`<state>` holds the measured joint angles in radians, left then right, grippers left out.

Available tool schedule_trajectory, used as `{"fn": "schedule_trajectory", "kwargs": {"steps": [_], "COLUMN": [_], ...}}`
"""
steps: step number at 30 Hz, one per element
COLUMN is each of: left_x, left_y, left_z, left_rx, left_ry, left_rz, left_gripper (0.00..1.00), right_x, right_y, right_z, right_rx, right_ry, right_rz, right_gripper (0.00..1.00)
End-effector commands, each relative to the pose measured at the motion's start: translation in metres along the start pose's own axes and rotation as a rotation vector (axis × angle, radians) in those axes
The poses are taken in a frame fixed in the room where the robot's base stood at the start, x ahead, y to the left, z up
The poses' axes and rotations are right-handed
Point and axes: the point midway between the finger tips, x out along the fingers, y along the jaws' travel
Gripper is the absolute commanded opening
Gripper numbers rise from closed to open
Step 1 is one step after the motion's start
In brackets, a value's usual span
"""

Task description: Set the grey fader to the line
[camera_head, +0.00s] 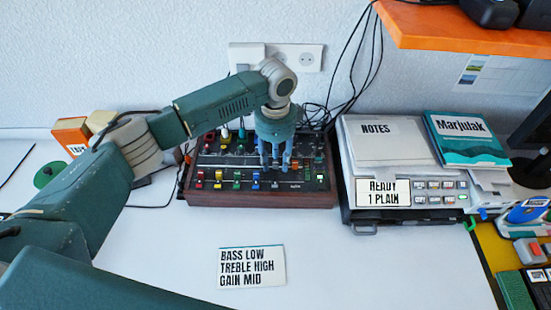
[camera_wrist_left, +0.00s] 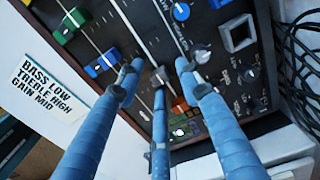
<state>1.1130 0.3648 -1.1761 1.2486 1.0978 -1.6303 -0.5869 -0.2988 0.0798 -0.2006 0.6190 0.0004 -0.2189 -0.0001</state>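The mixer (camera_head: 255,198) is a dark panel in a brown wooden case on the white table. Its grey fader (camera_wrist_left: 160,75) shows in the wrist view as a small grey cap on a slot, beside the blue fader (camera_wrist_left: 103,63). My left gripper (camera_head: 275,163) points down over the right half of the mixer. In the wrist view its blue fingers (camera_wrist_left: 157,78) are spread apart, with the grey cap between their tips; I cannot tell whether any finger touches it. I cannot make out the target line clearly. My right gripper is not in view.
A label card (camera_head: 251,267) reading bass low, treble high, gain mid lies in front of the mixer. A device (camera_head: 365,218) labelled ready 1 plain stands to the right, with notes on top. Black cables (camera_head: 340,95) hang behind. An orange shelf (camera_head: 450,35) overhangs the upper right.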

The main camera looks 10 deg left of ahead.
Motion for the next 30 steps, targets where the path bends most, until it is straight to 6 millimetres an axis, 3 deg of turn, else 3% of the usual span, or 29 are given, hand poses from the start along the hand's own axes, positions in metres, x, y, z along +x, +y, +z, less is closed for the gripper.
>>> {"fn": "schedule_trajectory", "kwargs": {"steps": [5, 12, 18, 23, 30], "left_x": [-0.021, -0.073, -0.106, -0.118, -0.12], "left_y": [-0.001, -0.001, -0.001, 0.0, 0.0], "left_z": [0.0, -0.001, -0.001, 0.0, 0.0], "left_rx": [0.0, 0.001, 0.0, 0.0, 0.0], "left_ry": [0.002, 0.004, 0.002, 0.002, 0.001], "left_rz": [-0.003, -0.004, -0.002, -0.001, -0.001], "left_gripper": [0.36, 0.36, 0.36, 0.36, 0.36], "right_x": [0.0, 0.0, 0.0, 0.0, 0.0], "right_y": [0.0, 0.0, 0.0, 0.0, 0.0], "right_z": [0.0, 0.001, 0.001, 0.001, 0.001], "right_rx": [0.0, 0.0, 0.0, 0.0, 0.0], "right_ry": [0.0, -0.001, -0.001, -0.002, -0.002], "right_rz": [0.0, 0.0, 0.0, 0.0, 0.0], "right_gripper": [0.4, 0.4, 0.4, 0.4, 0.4]}}
